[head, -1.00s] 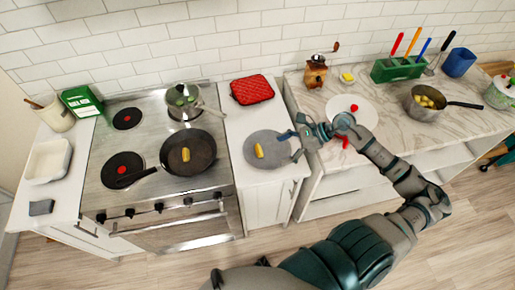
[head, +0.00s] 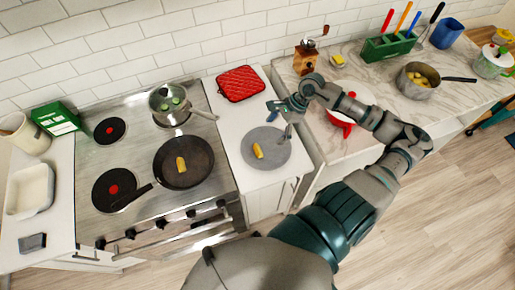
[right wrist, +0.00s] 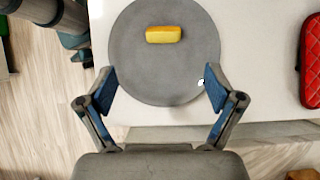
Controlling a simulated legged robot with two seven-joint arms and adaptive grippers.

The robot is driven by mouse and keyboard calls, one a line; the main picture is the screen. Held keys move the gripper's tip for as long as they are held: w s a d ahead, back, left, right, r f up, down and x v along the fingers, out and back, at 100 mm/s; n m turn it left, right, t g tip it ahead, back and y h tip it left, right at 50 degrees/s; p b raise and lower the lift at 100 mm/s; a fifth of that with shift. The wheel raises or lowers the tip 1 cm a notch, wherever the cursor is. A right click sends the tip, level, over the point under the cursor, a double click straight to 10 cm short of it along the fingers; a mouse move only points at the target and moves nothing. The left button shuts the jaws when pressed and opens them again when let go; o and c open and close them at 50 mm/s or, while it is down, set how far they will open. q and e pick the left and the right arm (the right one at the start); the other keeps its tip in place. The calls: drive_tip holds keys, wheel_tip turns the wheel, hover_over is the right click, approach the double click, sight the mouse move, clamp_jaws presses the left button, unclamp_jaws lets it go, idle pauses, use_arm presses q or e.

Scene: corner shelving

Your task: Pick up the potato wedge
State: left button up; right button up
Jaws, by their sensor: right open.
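A yellow potato wedge (head: 258,151) lies on a round grey board (head: 273,160) on the white counter right of the stove. It also shows in the right wrist view (right wrist: 164,34), near the top of the board (right wrist: 150,85). My right gripper (head: 281,119) is open and empty above the right edge of the board. In the right wrist view its spread fingers (right wrist: 158,90) point toward the wedge, which lies beyond the fingertips and between their lines. A second yellow wedge (head: 181,164) lies in the black frying pan (head: 196,177) on the stove. My left gripper is not in view.
A red quilted pad (head: 241,83) lies behind the board. A steel pot (head: 165,100) stands on the back burner. The marble counter at right holds a wooden grinder (head: 305,60), a green utensil rack (head: 388,48) and a pot of yellow pieces (head: 418,76).

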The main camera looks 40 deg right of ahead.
sight(259, 149)
drive_tip(key=x, duration=0.3)
drive_tip(key=shift+w+a+f, duration=0.2)
drive_tip(key=shift+w+f, duration=0.05)
drive_tip(key=shift+f, duration=0.05)
drive_tip(key=p+x, duration=0.1)
drive_tip(key=x, duration=0.2)
drive_tip(key=shift+f, duration=0.25)
drive_tip(key=p+x, duration=0.1)
drive_tip(key=x, duration=0.2)
drive_tip(key=shift+w+f, duration=0.2)
drive_tip(key=shift+f, duration=0.15)
drive_tip(key=shift+a+f, duration=0.15)
drive_tip(key=shift+f, duration=0.2)
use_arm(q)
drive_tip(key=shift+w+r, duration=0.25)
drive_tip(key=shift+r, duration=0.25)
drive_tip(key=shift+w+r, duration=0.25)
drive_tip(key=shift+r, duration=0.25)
use_arm(e)
drive_tip(key=c, duration=1)
